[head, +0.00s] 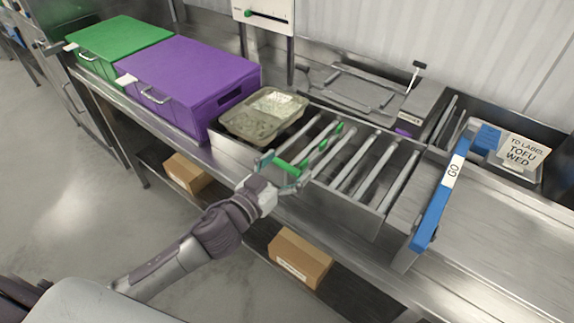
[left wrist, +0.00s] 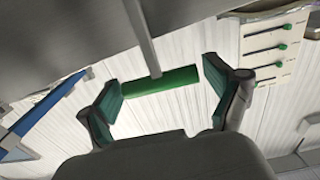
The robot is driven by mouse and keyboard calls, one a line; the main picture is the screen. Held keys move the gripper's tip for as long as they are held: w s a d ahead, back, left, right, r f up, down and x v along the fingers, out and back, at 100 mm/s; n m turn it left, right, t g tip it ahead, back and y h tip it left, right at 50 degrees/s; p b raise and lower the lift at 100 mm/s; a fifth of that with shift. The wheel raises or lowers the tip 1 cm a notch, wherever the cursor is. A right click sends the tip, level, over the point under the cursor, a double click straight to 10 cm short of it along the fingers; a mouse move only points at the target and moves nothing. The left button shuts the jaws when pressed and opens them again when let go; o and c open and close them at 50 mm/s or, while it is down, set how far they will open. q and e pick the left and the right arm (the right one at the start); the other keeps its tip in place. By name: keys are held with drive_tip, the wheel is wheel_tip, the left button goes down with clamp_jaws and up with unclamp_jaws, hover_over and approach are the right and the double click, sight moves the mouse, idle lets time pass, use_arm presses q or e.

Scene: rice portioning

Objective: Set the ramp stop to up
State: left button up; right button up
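The ramp of metal rollers (head: 362,160) lies in the counter at the middle of the head view. A bright green handle (head: 288,167) shows at its near left edge. In the left wrist view, the green handle (left wrist: 160,80) is a horizontal cylinder on a thin grey stem. My left gripper (head: 284,170) is open, with its teal-padded fingers at either end of the handle. I cannot tell whether they touch it. More green pieces (head: 338,128) show among the rollers; which part is the stop is unclear. My right gripper is not in view.
A clear-lidded tray (head: 264,115) sits at the ramp's left end, beside a purple box (head: 188,76) and a green box (head: 118,43). A blue GO bar (head: 440,197) stands to the right. Cardboard boxes (head: 300,258) lie on the lower shelf.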

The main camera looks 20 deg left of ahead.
use_arm(q)
drive_tip(key=shift+o, duration=0.8)
drive_tip(key=shift+w+r, duration=0.1)
drive_tip(key=shift+r, duration=0.3)
drive_tip(key=shift+f, duration=0.1)
drive_tip(key=shift+s+a+f, duration=0.15)
drive_tip(key=shift+s, duration=0.25)
drive_tip(key=v, duration=1.1)
drive_tip(key=shift+s, duration=0.15)
